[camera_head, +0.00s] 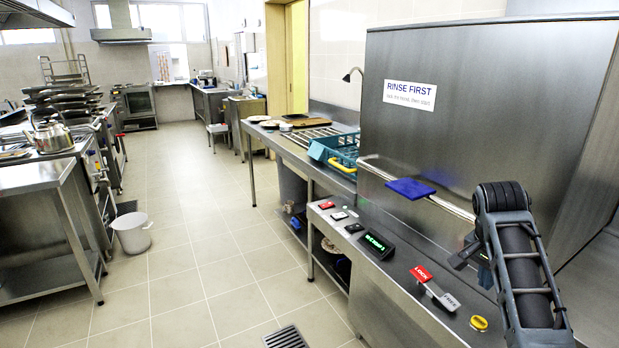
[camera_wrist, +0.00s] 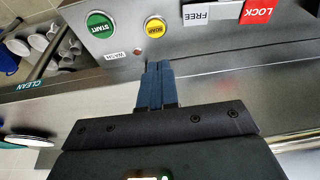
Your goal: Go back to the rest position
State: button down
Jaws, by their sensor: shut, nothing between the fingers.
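My gripper (camera_wrist: 155,87) shows in the wrist view with its two blue fingers together and nothing between them. It points toward a steel control panel with a green START button (camera_wrist: 100,24) and a yellow SOAP button (camera_wrist: 155,27). The fingertips appear just short of the SOAP button; I cannot tell the exact gap. In the head view my arm (camera_head: 516,255) reaches in at the right, in front of the steel dishwasher hood (camera_head: 470,110).
The hood has a bar handle (camera_head: 450,207) with a blue pad (camera_head: 410,188). A red and white LOCK/FREE switch (camera_head: 434,288) sits on the front panel. A teal rack (camera_head: 333,152) stands on the counter beyond. A white bucket (camera_head: 132,233) stands left of the clear tiled aisle.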

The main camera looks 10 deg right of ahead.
jog(key=s+a+f+n+t, duration=0.2)
jog(key=s+a+f, duration=0.25)
jog(key=f, duration=0.35)
jog(key=s+a+f+n+t, duration=0.1)
jog(key=s+a+f+n, duration=0.1)
jog(key=s+a+f, duration=0.4)
jog(key=s+a+f+n+t, duration=0.2)
jog(key=s+a, duration=0.1)
jog(key=s, duration=0.3)
jog(key=s+a+f+n+t, duration=0.2)
jog(key=s, duration=0.3)
jog(key=s+a+r+n+t+y, duration=0.1)
jog(key=s+a+r+n+t, duration=0.15)
jog(key=s, duration=0.45)
jog(key=s+a+r+n+t+y, duration=0.1)
jog(key=s+a+r, duration=0.25)
jog(key=s, duration=0.35)
jog(key=s+a+r+n+t, duration=0.1)
jog(key=s+r, duration=0.4)
jog(key=r, duration=0.2)
jog(key=s+a+r+n+t+y, duration=0.1)
jog(key=s+r+t, duration=0.1)
jog(key=s+r, duration=0.3)
notch_tip(320, 180, up, 4)
jog(key=shift+s+f, duration=0.25)
jog(key=shift+s, duration=0.15)
